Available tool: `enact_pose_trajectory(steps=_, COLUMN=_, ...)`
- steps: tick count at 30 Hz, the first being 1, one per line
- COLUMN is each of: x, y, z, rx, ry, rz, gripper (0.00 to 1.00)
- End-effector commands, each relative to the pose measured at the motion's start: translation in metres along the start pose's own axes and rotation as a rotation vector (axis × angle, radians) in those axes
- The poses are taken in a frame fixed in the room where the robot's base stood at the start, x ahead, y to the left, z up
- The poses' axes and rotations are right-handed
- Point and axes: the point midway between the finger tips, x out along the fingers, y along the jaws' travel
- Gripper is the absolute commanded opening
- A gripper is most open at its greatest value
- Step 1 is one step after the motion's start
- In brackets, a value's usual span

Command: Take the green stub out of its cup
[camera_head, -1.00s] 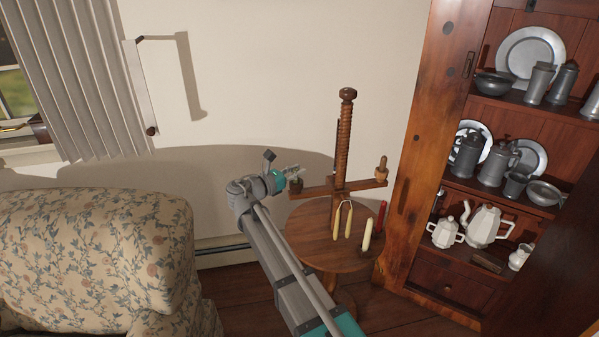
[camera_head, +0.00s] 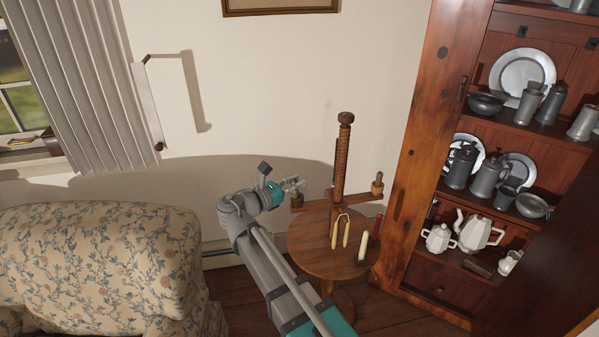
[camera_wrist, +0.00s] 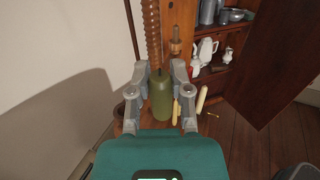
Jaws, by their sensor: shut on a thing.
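The green stub (camera_wrist: 160,100) stands between my gripper's two fingers in the wrist view. My gripper (camera_head: 294,184) is shut on it. In the wrist view both fingers (camera_wrist: 158,92) press at its sides. A wooden candle stand (camera_head: 341,165) rises from a small round table. My gripper is at the left end of its crossbar, just above a small dark cup (camera_head: 297,201). The stub is too small to make out clearly in the head view. I cannot tell whether its lower end is inside the cup.
A cabinet (camera_head: 412,150) with pewter and white teapots stands right. A flowered armchair (camera_head: 100,260) is left. Bare wall lies behind.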

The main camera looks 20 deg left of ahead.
Motion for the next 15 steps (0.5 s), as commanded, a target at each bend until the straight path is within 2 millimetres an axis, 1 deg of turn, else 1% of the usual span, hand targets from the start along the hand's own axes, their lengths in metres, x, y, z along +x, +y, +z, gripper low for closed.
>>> enact_pose_trajectory(steps=1, x=-0.006, y=-0.009, z=0.007, rx=0.000, ry=0.000, rz=0.002, gripper=0.00)
enact_pose_trajectory(steps=6, x=-0.018, y=-0.022, z=0.014, rx=0.000, ry=0.000, rz=0.001, gripper=0.00)
enact_pose_trajectory(steps=15, x=-0.025, y=-0.029, z=0.017, rx=0.000, ry=0.000, rz=0.000, gripper=0.00)
